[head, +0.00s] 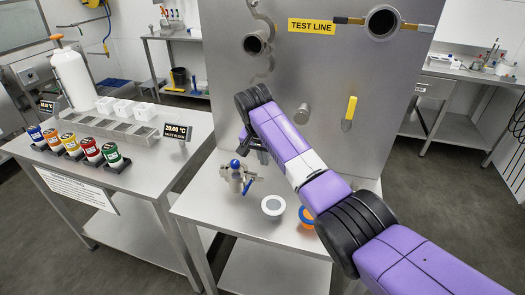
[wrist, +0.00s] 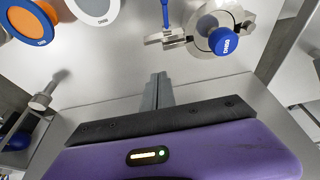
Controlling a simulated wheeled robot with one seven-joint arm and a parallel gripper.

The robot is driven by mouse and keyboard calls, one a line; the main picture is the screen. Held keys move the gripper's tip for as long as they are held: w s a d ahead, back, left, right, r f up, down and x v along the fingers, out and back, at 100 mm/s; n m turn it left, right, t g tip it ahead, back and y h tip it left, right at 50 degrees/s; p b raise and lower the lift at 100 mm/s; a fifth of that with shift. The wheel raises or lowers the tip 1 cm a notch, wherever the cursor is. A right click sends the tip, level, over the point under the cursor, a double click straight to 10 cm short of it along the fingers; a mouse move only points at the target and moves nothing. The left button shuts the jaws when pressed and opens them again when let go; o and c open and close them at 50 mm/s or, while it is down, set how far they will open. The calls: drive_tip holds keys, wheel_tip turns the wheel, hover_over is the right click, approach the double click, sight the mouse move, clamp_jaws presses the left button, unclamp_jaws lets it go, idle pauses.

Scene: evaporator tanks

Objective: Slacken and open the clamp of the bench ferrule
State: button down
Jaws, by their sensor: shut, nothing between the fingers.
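The bench ferrule's steel clamp (head: 240,179) sits on the steel bench in the head view, with a blue knob (head: 234,164) above it. In the wrist view the clamp (wrist: 246,22) lies around the ferrule at the top right. The blue round knob (wrist: 223,41) sits over it, and a blue handle (wrist: 166,14) stands at the lug on its left side. I cannot tell how tight the clamp is. My gripper (wrist: 157,78) is shut and empty, apart from the clamp and below it in the wrist view. In the head view my gripper (head: 249,146) is partly hidden by my arm.
A grey-centred white disc (head: 272,206) and an orange disc with a blue rim (head: 307,217) lie right of the clamp. A steel panel (head: 325,75) with ports and a yellow handle (head: 349,112) rises behind. A side table (head: 85,172) with coloured jars stands left.

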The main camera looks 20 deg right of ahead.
sight(241, 179)
drive_tip(key=shift+s+a+f+p, duration=0.45)
drive_tip(key=shift+s+f+p, duration=0.1)
drive_tip(key=shift+s+f, duration=0.1)
drive_tip(key=shift+s+a+f+p, duration=0.45)
drive_tip(key=shift+s+f+p, duration=0.1)
drive_tip(key=shift+s, duration=0.1)
drive_tip(key=shift+s+a, duration=0.1)
